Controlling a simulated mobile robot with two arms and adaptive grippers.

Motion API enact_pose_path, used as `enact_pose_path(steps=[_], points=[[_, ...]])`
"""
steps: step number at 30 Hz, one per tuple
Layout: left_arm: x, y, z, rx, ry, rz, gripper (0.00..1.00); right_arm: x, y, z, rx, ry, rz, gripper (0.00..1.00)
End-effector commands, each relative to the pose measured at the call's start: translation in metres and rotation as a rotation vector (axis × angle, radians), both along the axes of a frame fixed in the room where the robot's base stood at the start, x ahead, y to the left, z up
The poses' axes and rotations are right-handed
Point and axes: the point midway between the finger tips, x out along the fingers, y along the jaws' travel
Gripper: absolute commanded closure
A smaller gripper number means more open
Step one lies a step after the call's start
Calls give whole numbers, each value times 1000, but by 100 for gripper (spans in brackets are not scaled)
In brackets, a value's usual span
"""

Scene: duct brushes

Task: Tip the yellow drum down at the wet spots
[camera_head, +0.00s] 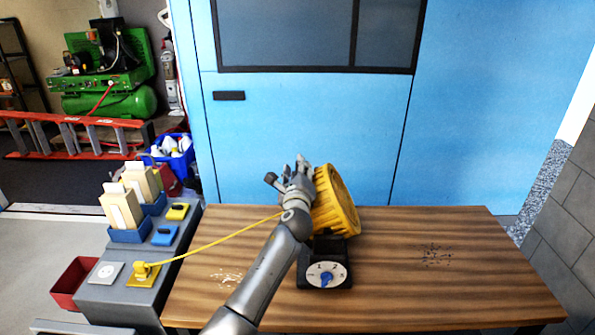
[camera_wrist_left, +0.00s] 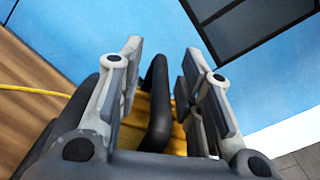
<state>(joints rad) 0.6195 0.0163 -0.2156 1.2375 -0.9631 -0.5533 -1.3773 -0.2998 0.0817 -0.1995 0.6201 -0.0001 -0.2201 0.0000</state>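The yellow drum (camera_head: 336,203) sits tilted on a black base at the middle of the wooden table, its ribbed round side facing right. The base has a white dial (camera_head: 326,275) with a blue knob. A black handle bar (camera_wrist_left: 158,105) shows in the left wrist view, with yellow drum behind it. My left gripper (camera_head: 288,178) is at the drum's upper left; it also shows in the left wrist view (camera_wrist_left: 163,75). Its fingers are apart, one on each side of the bar, with gaps visible. Speckled spots lie on the table, pale (camera_head: 227,277) at left and dark (camera_head: 437,256) at right. My right gripper is out of view.
A yellow cord (camera_head: 215,240) runs from the drum area to a yellow plug (camera_head: 143,275) on the grey side bench (camera_head: 120,297). Blue trays and switches stand on that bench. A blue wall (camera_head: 300,140) closes the back. The table's right part is mostly clear.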

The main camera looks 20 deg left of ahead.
Motion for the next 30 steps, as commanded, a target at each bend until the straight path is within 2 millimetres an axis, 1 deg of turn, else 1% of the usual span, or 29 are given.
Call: enact_pose_path(steps=[1, 7, 8, 20, 26, 30], points=[[0, 0, 0, 0, 0, 0, 73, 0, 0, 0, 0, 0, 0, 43], [0, 0, 0, 0, 0, 0, 98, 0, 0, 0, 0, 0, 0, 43], [0, 0, 0, 0, 0, 0, 100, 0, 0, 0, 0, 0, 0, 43], [0, -1, 2, 7, 1, 1, 100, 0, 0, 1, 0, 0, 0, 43], [2, -7, 9, 59, 16, 0, 100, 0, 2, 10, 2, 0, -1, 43], [5, -18, 17, 136, 37, 0, 100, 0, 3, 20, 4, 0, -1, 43]])
